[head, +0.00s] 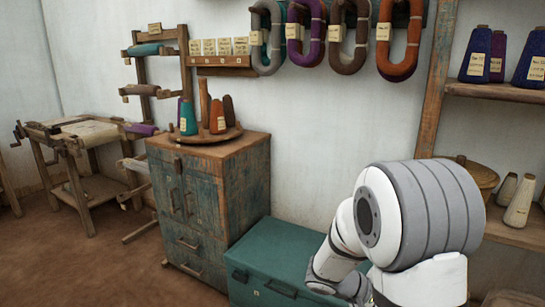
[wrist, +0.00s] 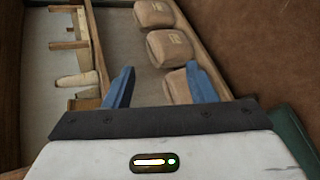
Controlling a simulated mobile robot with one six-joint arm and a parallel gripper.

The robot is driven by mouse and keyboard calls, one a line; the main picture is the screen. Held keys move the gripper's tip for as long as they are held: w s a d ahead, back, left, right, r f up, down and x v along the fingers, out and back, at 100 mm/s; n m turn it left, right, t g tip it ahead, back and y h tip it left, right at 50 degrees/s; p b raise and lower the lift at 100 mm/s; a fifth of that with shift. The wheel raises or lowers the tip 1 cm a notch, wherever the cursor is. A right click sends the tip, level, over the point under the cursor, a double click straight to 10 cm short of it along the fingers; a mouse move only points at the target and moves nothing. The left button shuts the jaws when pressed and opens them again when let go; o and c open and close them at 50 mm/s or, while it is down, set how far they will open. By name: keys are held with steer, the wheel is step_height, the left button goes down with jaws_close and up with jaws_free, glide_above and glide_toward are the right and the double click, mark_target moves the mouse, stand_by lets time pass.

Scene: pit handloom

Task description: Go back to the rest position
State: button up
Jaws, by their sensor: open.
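My gripper (wrist: 160,88) shows in the wrist view with its two blue fingers spread apart and nothing between them. Beyond the fingers are several tan block-like bundles (wrist: 170,47) in a row along a wooden edge; I cannot tell how far they are from the fingertips. In the head view my white and grey arm fills the lower right, in front of a green chest (head: 275,235). The gripper itself is not visible in the head view.
A worn blue-and-wood cabinet (head: 225,200) holds a round stand (head: 205,136) with thread cones. Yarn hanks (head: 400,40) hang on the wall. Shelves with cones (head: 478,55) and a basket (head: 472,178) stand right, near my arm. Brown floor (head: 90,260) is open at left.

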steer(key=s+a+r+t+y+p, duration=0.1)
steer(key=s+a+r+y+p, duration=0.3)
steer(key=r, duration=0.4)
steer(key=s+a+r+m+t+y+p, duration=0.1)
steer(key=s+a+r+y+p, duration=0.3)
steer(key=r, duration=0.4)
steer(key=s+a+r+t+y+p, duration=0.1)
steer(key=s+a+r+y+p, duration=0.3)
steer(key=s+a+r+p, duration=0.1)
step_height(320, 180, up, 3)
steer(key=shift+s+a+f+m+y+p, duration=0.1)
steer(key=shift+s+a+m+y+p, duration=0.35)
steer(key=shift+p, duration=0.55)
steer(key=shift+w, duration=0.15)
steer(key=shift+c, duration=0.3)
